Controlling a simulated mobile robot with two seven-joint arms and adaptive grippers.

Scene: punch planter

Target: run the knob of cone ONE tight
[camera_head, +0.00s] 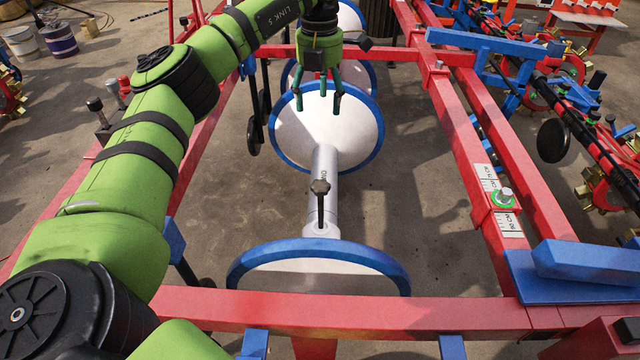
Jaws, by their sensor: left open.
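A dark knob (320,187) on an upright dark stem stands on the grey metal shaft (322,228) of a punch cone. Dark lettering, partly hidden by the knob, shows on the shaft; it seems to begin with "ON". A white cone disc (350,135) with a blue rim is at the far end of this shaft. Another blue-rimmed disc (318,250) is at its near end. My left gripper (318,103) is open and empty, fingers pointing down, in front of the far disc in the picture and beyond the knob. My right gripper is not in view.
Red frame beams (340,312) run along the front and both sides. A scale plate with a bolt (505,194) sits on the right beam. Blue bars (585,262) lie at the lower right. Several machine parts stand further right. Buckets (58,38) are far left.

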